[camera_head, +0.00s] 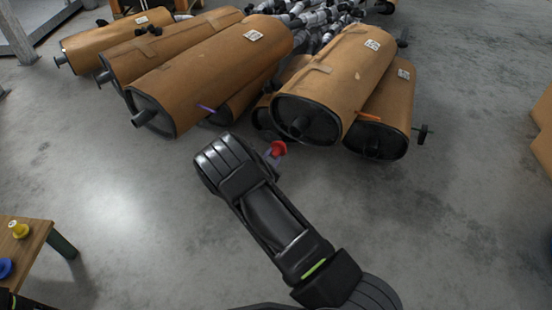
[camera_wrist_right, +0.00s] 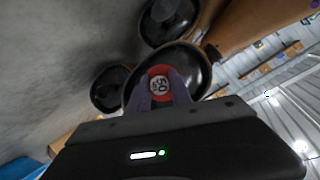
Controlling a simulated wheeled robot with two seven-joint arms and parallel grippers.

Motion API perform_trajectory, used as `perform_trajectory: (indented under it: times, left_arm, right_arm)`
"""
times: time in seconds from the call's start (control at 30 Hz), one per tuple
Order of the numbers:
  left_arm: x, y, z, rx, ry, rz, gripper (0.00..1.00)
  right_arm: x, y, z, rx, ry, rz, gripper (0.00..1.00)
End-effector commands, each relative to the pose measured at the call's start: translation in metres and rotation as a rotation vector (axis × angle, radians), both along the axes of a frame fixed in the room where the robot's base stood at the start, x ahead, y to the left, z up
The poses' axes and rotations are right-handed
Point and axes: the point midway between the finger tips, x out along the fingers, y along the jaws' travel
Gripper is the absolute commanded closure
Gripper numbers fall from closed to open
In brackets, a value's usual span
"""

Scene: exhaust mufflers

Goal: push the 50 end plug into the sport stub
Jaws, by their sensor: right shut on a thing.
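My right gripper (camera_head: 274,154) is shut on the red 50 end plug (camera_head: 279,148). In the right wrist view the plug (camera_wrist_right: 159,82) shows its face, marked 50, between the purple fingertips (camera_wrist_right: 160,95). Brown-wrapped mufflers with dark end caps and pipe stubs lie beyond it. One stub (camera_head: 298,125) sticks out of the front muffler on the right of centre, apart from the plug in the head view. I cannot tell which stub is the sport one. In the right wrist view a dark muffler end (camera_wrist_right: 198,62) lies behind the plug, and the plug and fingers hide its middle. My left gripper is out of view.
Several more mufflers (camera_head: 190,80) lie at the left of the pile, and grey pipe parts (camera_head: 315,20) lie behind. A wooden table (camera_head: 38,228) at the lower left bears a yellow plug (camera_head: 19,230) and a blue plug (camera_head: 5,267). The grey floor between is clear.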

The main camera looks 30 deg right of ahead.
Motion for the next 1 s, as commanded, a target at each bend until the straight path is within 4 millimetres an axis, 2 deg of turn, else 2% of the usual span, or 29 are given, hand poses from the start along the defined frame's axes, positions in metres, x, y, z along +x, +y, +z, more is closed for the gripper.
perform_trajectory:
  times: [0.13,0.6,1.0]
  left_arm:
    - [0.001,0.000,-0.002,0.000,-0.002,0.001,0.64]
    - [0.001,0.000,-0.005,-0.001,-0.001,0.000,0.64]
    - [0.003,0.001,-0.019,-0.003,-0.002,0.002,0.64]
  right_arm:
    - [-0.008,-0.011,0.005,-0.028,-0.015,-0.023,1.00]
    - [-0.009,-0.011,0.006,-0.036,-0.018,-0.029,1.00]
    - [0.004,-0.039,0.005,-0.034,-0.018,-0.028,1.00]
